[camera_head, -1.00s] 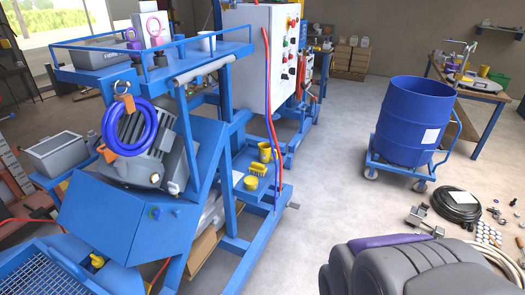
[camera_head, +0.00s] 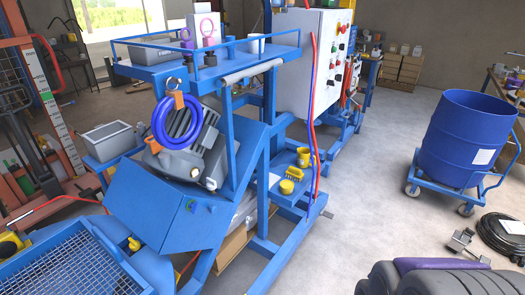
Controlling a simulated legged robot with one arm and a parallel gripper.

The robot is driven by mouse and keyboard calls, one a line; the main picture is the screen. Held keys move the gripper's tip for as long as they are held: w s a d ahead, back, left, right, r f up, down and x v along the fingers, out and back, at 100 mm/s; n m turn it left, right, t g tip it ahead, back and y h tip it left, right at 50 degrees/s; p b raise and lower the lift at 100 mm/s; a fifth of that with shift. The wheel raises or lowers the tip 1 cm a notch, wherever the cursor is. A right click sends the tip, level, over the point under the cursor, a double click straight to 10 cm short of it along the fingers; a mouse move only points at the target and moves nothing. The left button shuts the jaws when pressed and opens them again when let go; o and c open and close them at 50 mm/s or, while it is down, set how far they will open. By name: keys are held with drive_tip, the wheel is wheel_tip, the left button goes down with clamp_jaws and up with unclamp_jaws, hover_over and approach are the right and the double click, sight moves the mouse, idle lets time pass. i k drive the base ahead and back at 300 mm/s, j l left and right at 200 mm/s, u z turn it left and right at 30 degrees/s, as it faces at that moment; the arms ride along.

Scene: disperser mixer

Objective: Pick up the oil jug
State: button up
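A small yellow jug-like container (camera_head: 303,158) stands upright on the low blue platform (camera_head: 311,186) of the mixer frame; it may be the oil jug, but it is too small to be sure. A yellow brush (camera_head: 293,173) and a low round yellow tin (camera_head: 286,187) sit close to it. My gripper is not in view. A dark grey rounded part of my own body fills the bottom right.
The blue mixer frame (camera_head: 233,143) with its tilted housing (camera_head: 154,208) takes up the left and middle. A blue drum (camera_head: 463,139) stands on a wheeled dolly at right. Black coiled hose (camera_head: 507,235) lies on the floor. Bare concrete floor (camera_head: 365,190) lies between frame and drum.

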sight(307, 160)
drive_tip(key=i+l, duration=0.15)
drive_tip(key=i, duration=0.35)
drive_tip(key=i+l, duration=0.15)
drive_tip(key=i, duration=0.4)
drive_tip(key=i+l+u, duration=0.1)
drive_tip(key=i, duration=0.4)
drive_tip(key=i+l, duration=0.2)
drive_tip(key=i, duration=0.3)
